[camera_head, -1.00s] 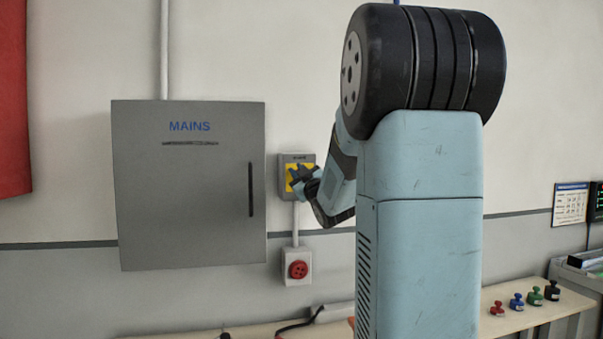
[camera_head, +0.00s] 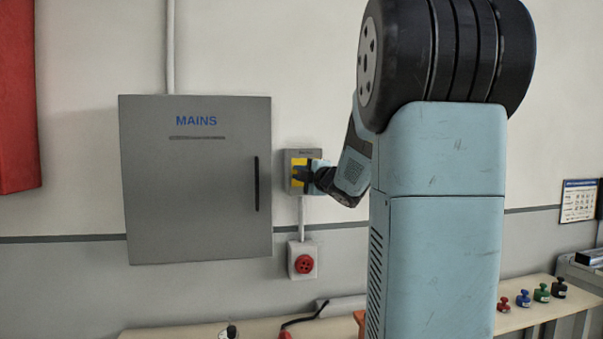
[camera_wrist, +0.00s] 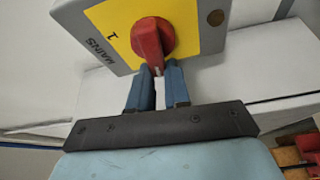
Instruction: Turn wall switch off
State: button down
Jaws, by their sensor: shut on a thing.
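The wall switch (camera_head: 299,161) is a grey box with a yellow plate, fixed to the wall right of the mains cabinet in the head view. In the wrist view its yellow plate (camera_wrist: 188,18) carries a red rotary knob (camera_wrist: 152,42), with a "1" and the word MAINS printed to the left. My gripper (camera_wrist: 160,75) has its two blue fingers close together at the lower end of the red knob, shut on it. In the head view my gripper (camera_head: 304,174) is in front of the plate and hides the knob.
The grey mains cabinet (camera_head: 196,190) with a black handle is just left of the switch. A red round button (camera_head: 304,264) on a white box is below it. A bench (camera_head: 522,315) with several coloured knobbed pieces runs along the wall. A red panel (camera_head: 17,95) hangs far left.

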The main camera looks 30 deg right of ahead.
jog(key=shift+s+d+f+n, duration=0.1)
jog(key=shift+d+f+n, duration=0.3)
jog(key=shift+d+f, duration=0.1)
jog(key=shift+g+h, duration=0.3)
jog(key=c, duration=1.2)
grip_release()
jog(key=shift+r, duration=0.1)
jog(key=shift+o, duration=0.6)
jog(key=shift+a+r+n, duration=0.15)
jog(key=shift+a+n, duration=0.05)
jog(key=shift+n, duration=0.1)
jog(key=s+d, duration=0.1)
jog(key=s, duration=1.2)
jog(key=shift+s+d, duration=0.2)
jog(key=shift+d, duration=0.05)
